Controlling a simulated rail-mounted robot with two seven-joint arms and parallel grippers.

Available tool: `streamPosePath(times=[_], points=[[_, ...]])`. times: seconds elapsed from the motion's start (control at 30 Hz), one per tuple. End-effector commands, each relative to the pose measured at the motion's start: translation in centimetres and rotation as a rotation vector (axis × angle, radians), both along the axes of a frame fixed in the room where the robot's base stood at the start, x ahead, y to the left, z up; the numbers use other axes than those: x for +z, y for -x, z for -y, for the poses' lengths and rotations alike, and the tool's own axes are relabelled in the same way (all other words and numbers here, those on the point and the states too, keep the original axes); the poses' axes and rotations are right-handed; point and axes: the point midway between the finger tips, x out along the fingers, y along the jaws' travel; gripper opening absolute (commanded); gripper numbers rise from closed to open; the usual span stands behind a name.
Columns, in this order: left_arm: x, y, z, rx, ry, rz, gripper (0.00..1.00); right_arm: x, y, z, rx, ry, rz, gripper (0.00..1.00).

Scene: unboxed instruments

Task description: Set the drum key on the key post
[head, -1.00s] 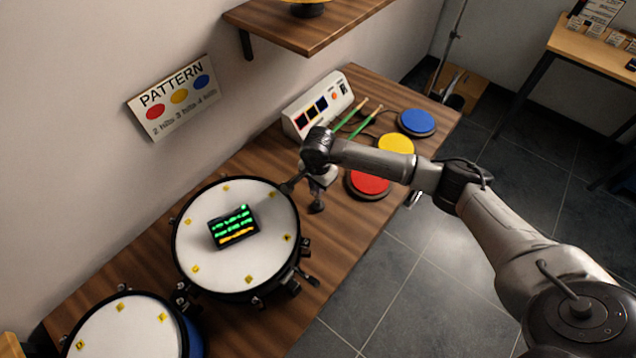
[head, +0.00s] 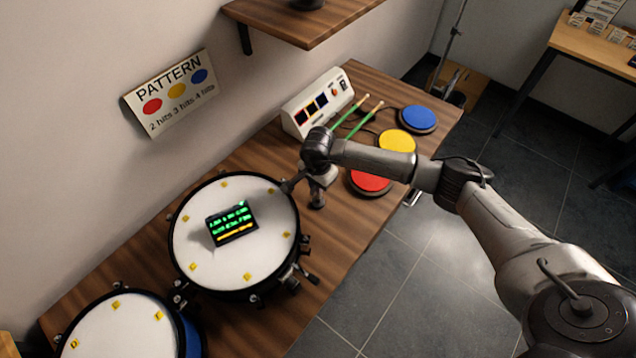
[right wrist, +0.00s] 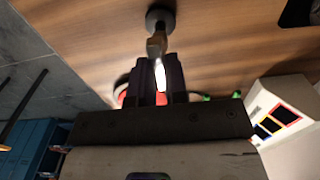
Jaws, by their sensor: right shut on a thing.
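My right gripper (right wrist: 158,78) reaches down over the wooden table, right of the big snare drum. It is shut on a small bright metal piece (right wrist: 161,76), which I take to be the drum key; the fingers hide most of it. A short grey post with a round dark base (right wrist: 160,18), apparently the key post, stands just beyond the fingertips. In the head view the post (head: 317,201) shows just below the gripper (head: 320,178). The key and post overlap in view; I cannot tell whether they touch. My left gripper is not in view.
The snare drum (head: 192,260) carries a lit display (head: 232,222). A blue drum (head: 190,335) stands at front left. Red (head: 370,181), yellow (head: 397,142) and blue (head: 417,119) pads, green sticks (head: 345,124) and a white console (head: 300,119) lie behind. A shelf (head: 305,27) hangs above.

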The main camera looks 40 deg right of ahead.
Motion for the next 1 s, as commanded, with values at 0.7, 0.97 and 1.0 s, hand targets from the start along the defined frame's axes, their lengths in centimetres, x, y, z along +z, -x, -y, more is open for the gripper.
streamPosePath(times=[0.7, 0.97, 1.0], points=[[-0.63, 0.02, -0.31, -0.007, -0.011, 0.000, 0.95, -0.71, -0.02, 0.02, -0.001, 0.000, 0.001, 0.00], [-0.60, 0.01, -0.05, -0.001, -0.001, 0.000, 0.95, -0.45, -0.05, 0.01, 0.000, 0.001, 0.002, 0.00], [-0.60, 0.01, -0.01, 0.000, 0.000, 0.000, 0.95, -0.45, -0.05, 0.00, 0.000, 0.001, 0.002, 0.00]])
